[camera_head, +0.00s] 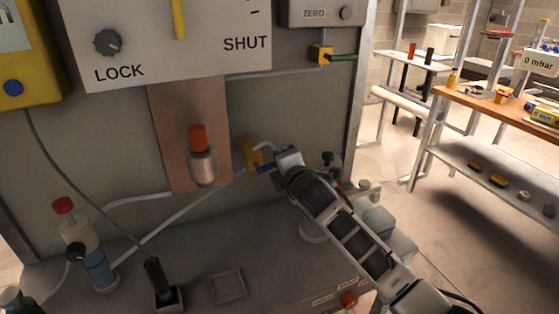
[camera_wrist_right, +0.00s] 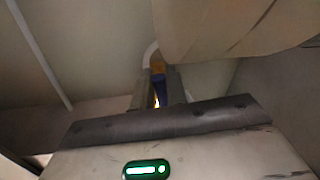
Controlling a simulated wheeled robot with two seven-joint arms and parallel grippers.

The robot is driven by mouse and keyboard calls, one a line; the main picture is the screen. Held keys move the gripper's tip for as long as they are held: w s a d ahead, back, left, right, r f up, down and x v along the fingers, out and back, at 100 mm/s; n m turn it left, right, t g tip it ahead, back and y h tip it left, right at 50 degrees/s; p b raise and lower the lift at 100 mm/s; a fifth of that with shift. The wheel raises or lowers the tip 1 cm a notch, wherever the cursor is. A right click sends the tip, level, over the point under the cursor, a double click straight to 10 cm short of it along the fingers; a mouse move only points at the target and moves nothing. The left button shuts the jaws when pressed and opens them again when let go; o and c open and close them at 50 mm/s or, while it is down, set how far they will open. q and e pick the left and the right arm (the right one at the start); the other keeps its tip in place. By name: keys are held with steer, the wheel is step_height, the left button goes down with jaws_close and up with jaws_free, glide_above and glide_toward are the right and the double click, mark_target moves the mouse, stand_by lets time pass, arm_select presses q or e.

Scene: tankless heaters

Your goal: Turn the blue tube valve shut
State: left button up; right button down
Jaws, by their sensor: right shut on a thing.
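The tube valve has a yellow body (camera_head: 250,152) and a small blue handle (camera_head: 264,168), on a pale tube in front of the grey panel. My right gripper (camera_head: 272,163) reaches the valve from the right and is shut on the blue handle. In the right wrist view the blue handle (camera_wrist_right: 160,87) shows between my right gripper's fingers (camera_wrist_right: 158,92), with the yellow body (camera_wrist_right: 157,66) just beyond. The fingers hide part of the handle, and I cannot tell its exact angle. My left gripper is not in view.
A red-capped cylinder (camera_head: 201,156) on a copper plate (camera_head: 168,108) stands left of the valve. A shelf rack (camera_head: 478,160) is at right.

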steer(key=shift+f, duration=0.15)
steer(key=c, duration=1.5)
jaws_free()
steer(key=b+v, duration=0.1)
steer(key=v, duration=1.5)
steer(key=shift+o, duration=0.5)
steer(key=shift+d, duration=0.1)
